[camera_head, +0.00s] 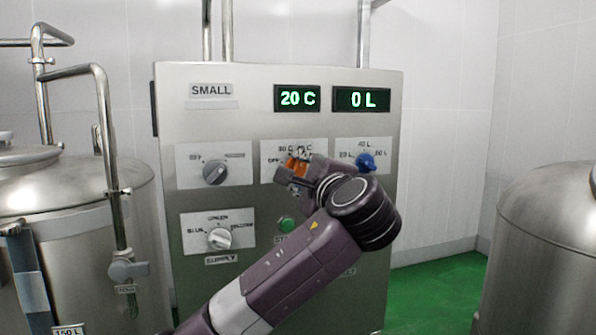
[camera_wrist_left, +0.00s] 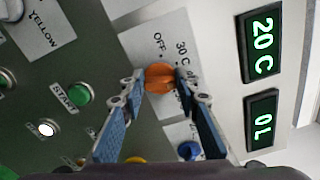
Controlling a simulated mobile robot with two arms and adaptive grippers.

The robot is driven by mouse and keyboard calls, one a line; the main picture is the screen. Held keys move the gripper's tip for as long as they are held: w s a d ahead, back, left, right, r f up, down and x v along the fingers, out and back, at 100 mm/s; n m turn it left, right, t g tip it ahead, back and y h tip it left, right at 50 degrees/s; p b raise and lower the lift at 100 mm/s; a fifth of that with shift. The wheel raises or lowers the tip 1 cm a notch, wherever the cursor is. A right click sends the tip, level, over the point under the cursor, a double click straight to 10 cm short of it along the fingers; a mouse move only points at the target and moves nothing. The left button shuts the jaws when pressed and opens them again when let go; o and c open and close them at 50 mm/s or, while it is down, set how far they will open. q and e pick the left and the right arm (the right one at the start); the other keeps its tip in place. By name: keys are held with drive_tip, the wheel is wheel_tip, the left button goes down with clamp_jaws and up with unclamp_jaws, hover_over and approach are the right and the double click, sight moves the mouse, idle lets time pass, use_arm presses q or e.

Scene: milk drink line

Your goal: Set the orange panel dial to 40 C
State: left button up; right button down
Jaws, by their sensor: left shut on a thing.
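The orange dial (camera_wrist_left: 160,78) is on the silver control panel (camera_head: 370,250). In the left wrist view it sits between the two fingers of my left gripper (camera_wrist_left: 160,82), which is shut on it. Labels "OFF" and "30 C" show beside the dial; other labels are partly hidden by the fingers. In the head view the orange dial (camera_head: 297,165) is largely covered by my left gripper (camera_head: 296,172). A green display (camera_head: 297,98) reads 20 C. My right gripper is not in view.
A display (camera_head: 361,99) reads 0 L. A blue dial (camera_head: 366,162) is right of the orange one. A grey dial (camera_head: 215,172), a white dial (camera_head: 220,238) and a green START button (camera_head: 287,224) are near. Steel tanks (camera_head: 75,210) stand on both sides.

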use_arm(q)
drive_tip(key=shift+m, duration=0.5)
drive_tip(key=o, duration=1.2)
drive_tip(key=shift+d, duration=0.1)
drive_tip(key=shift+c, duration=0.2)
drive_tip(key=v, duration=1.2)
drive_tip(key=shift+f, duration=0.1)
